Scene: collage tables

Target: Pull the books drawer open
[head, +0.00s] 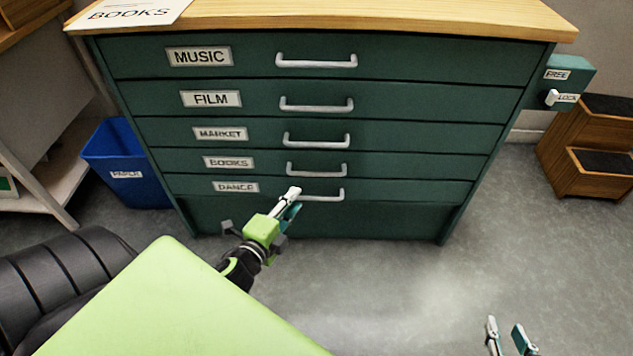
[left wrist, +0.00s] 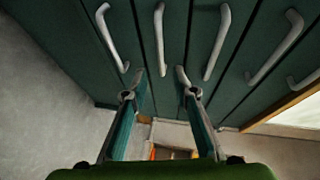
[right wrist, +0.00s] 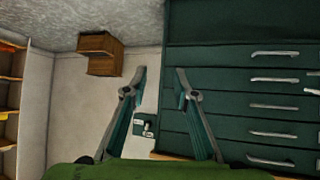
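The green cabinet (head: 400,130) has five labelled drawers, all shut. The books drawer (head: 265,163) is fourth from the top, with a pale bar handle (head: 316,170). My left gripper (head: 291,198) is open, low in front of the cabinet, near the left ends of the books and dance handles. In the left wrist view the books handle (left wrist: 160,40) is second from the left. Its near end lies between the open fingertips (left wrist: 160,75); I cannot tell any contact. My right gripper (head: 508,328) is open and empty, away from the cabinet at lower right.
A green box (head: 572,75) on the cabinet's right side bears FREE and LOCK labels; its white knob (head: 551,97) is beside LOCK. A blue paper bin (head: 128,165) stands left, wooden steps (head: 590,150) right. A BOOKS card (head: 130,12) lies on top. Floor in front is clear.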

